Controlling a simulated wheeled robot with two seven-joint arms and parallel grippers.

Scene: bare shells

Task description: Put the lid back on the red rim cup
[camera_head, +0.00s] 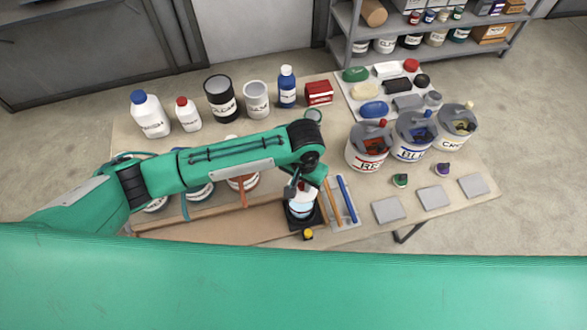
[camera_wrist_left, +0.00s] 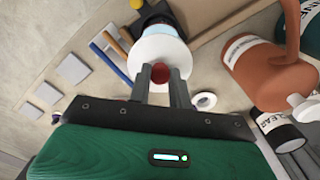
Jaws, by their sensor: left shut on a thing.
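My left gripper (camera_head: 300,184) reaches over the table from the left. In the left wrist view its fingers (camera_wrist_left: 160,92) are shut on the red knob (camera_wrist_left: 160,72) of a round white lid (camera_wrist_left: 145,54). The lid is over a vessel with a light blue band (camera_wrist_left: 157,30), which also shows in the head view (camera_head: 301,210) on a dark base. I cannot tell whether the lid touches it. No red rim shows on that vessel. Several vessels at the left are partly hidden by my arm, including an orange-brown one (camera_wrist_left: 255,68). My right gripper is not in view.
Orange and blue sticks (camera_head: 347,199) lie just right of the vessel. Labelled bins (camera_head: 367,154) and grey squares (camera_head: 388,209) are farther right. Bottles and jars (camera_head: 151,117) stand at the back left. A black jar marked CLEAR (camera_wrist_left: 281,133) is right of my fingers.

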